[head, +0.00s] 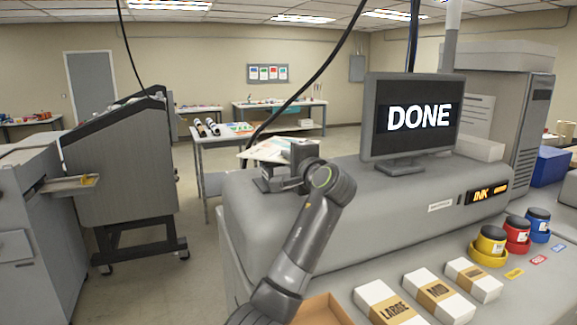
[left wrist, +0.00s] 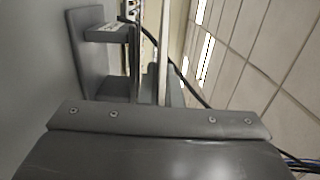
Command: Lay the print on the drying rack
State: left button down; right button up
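My left gripper (head: 285,172) is at the left end of the large grey printer (head: 370,205), reaching away from me. A pale sheet with coloured patches, apparently the print (head: 262,150), shows just beyond it; I cannot tell whether the fingers touch it. In the left wrist view, grey gripper parts (left wrist: 105,50) fill the left and bottom, and a thin pale upright strip (left wrist: 165,50) shows; I cannot tell if it is the sheet edge-on. The finger gap is unclear. My right gripper is not in view. I cannot make out a drying rack for certain.
A monitor (head: 408,118) on the printer reads DONE. A wheeled grey machine (head: 120,165) stands at left, with open floor between it and the printer. Tables (head: 275,115) stand behind. Ink jars (head: 490,242) and labelled boxes (head: 435,295) sit at front right.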

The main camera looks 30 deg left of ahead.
pick_arm(q)
jog(key=shift+f, duration=1.4)
jog(key=c, duration=1.6)
grip_release()
jog(key=shift+s, duration=0.1)
